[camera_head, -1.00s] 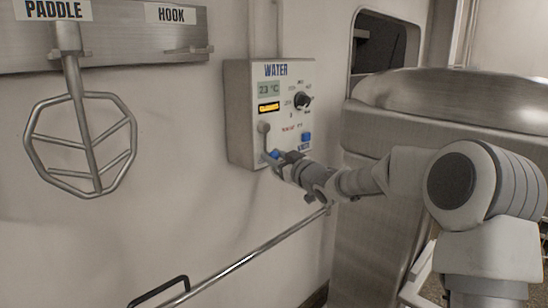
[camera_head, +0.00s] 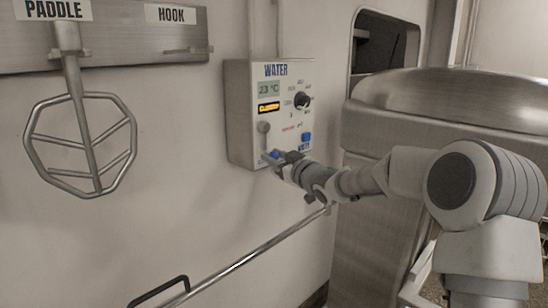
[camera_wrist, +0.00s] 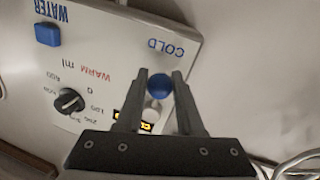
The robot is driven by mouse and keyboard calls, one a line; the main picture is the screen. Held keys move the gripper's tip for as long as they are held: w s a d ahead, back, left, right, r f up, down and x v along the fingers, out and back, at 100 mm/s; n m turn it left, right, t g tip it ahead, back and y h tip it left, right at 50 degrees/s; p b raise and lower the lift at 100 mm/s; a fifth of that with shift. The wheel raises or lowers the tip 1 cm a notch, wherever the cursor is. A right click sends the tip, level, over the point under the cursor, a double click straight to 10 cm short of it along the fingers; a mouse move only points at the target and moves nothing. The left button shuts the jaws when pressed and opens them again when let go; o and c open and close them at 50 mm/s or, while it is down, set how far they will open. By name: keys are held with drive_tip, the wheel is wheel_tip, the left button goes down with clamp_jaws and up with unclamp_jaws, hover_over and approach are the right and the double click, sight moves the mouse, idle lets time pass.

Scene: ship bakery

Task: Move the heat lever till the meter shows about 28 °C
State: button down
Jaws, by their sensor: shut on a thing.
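The water panel (camera_head: 240,110) is a pale box on the wall, marked WATER. Its meter (camera_head: 269,89) reads 23 °C in the head view. The heat lever has a blue knob (camera_head: 275,154), low on the panel's front, with a round grey pivot (camera_head: 264,127) above it. My gripper (camera_head: 279,156) is at the knob. In the wrist view my gripper (camera_wrist: 160,82) is shut on the blue knob (camera_wrist: 159,86), which sits between the two fingertips near the word COLD.
A black dial (camera_head: 303,101) and a blue button (camera_head: 306,137) are on the panel, right of the lever. An amber display (camera_head: 269,108) sits below the meter. A paddle (camera_head: 82,145) hangs at left. A metal rail (camera_head: 250,257) runs below. A steel machine (camera_head: 440,105) stands at right.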

drive_tip(key=shift+f, duration=0.1)
drive_tip(key=shift+w+d+f+n+b, duration=0.1)
drive_tip(key=shift+w+d+n+b, duration=0.3)
drive_tip(key=shift+n+b, duration=0.55)
drive_tip(key=shift+w+d+r+n+y+b, duration=0.3)
drive_tip(key=shift+w+d+r+n+b, duration=0.15)
drive_tip(key=shift+n, duration=0.5)
drive_tip(key=c, duration=0.5)
unclamp_jaws()
drive_tip(key=shift+c, duration=0.2)
drive_tip(key=shift+s, duration=0.1)
drive_tip(key=v, duration=1.7)
drive_tip(key=shift+s+f, duration=0.15)
drive_tip(key=shift+f, duration=0.2)
